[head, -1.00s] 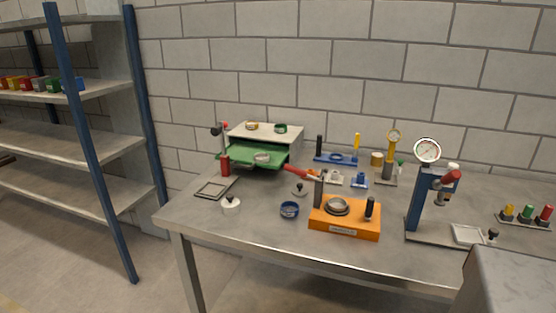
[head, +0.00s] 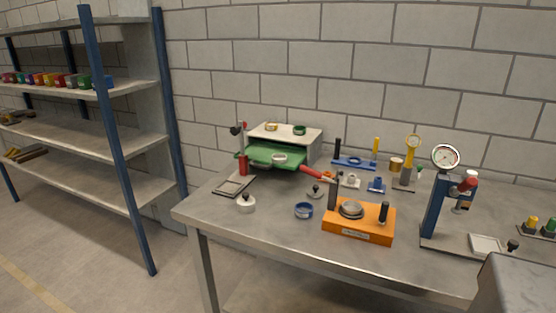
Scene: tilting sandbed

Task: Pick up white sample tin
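A pale, round, shallow tin (head: 280,158) lies on the green bed (head: 262,150) of the device at the back left of the table; it looks like the white sample tin, but it is small and its colour is hard to tell. A white round piece with a dark knob (head: 246,205) stands near the table's front left. A small white piece (head: 351,181) sits further back, right of the red handle. A yellowish tin (head: 272,127) and a green tin (head: 299,130) rest on the pale upper plate (head: 268,136).
The grey table (head: 270,233) also holds a blue ring-shaped tin (head: 304,211), an orange base (head: 358,235) with upright posts, and a blue press with a dial (head: 445,156). A shelf rack (head: 120,140) stands left.

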